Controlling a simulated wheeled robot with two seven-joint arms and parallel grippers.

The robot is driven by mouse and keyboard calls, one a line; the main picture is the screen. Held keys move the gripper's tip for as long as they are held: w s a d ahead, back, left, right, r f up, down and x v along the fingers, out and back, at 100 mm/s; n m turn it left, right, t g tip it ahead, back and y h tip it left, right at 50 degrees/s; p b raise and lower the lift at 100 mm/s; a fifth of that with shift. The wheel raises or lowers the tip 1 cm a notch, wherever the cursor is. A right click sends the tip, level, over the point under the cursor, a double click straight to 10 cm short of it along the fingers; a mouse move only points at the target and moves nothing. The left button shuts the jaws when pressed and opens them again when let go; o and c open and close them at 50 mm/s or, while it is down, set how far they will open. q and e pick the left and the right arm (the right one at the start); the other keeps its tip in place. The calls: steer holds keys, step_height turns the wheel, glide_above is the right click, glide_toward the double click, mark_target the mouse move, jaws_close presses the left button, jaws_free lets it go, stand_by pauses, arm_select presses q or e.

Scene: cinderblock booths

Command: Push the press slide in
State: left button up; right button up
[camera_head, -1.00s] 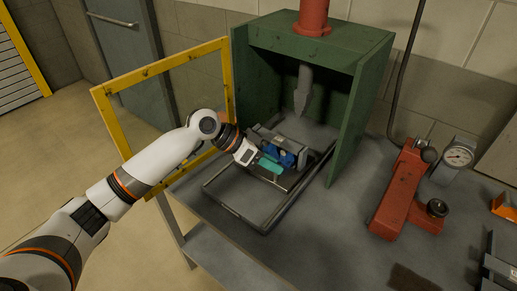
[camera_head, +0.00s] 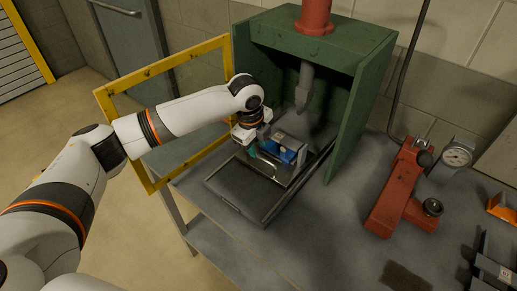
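The press is a green open-fronted housing (camera_head: 351,122) with a red cylinder (camera_head: 314,18) on top and a grey ram (camera_head: 304,88) hanging inside. Its slide (camera_head: 240,209) is a dark grey frame on the bench that sticks out of the housing toward the front left. A metal fixture with a blue part (camera_head: 287,155) sits at the slide's rear, near the opening. My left gripper (camera_head: 250,146) points down at the fixture's left side. A teal piece shows at its tips. I cannot tell whether the fingers are open or touching the fixture. My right gripper is out of view.
A yellow guard frame (camera_head: 103,100) stands open left of the press, behind my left arm. A red tool (camera_head: 393,194) and a dial gauge (camera_head: 457,157) are on the right. The bench (camera_head: 325,235) is clear in front of the housing.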

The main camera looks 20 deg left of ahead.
mark_target(259, 156)
arm_select(q)
steer(key=shift+w+d+f, duration=0.1)
steer(key=shift+w+f, duration=0.1)
steer(key=shift+f, duration=0.7)
steer(key=shift+w+d+f, duration=0.1)
steer(key=shift+w+f, duration=0.05)
steer(key=shift+f, duration=0.75)
jaws_close()
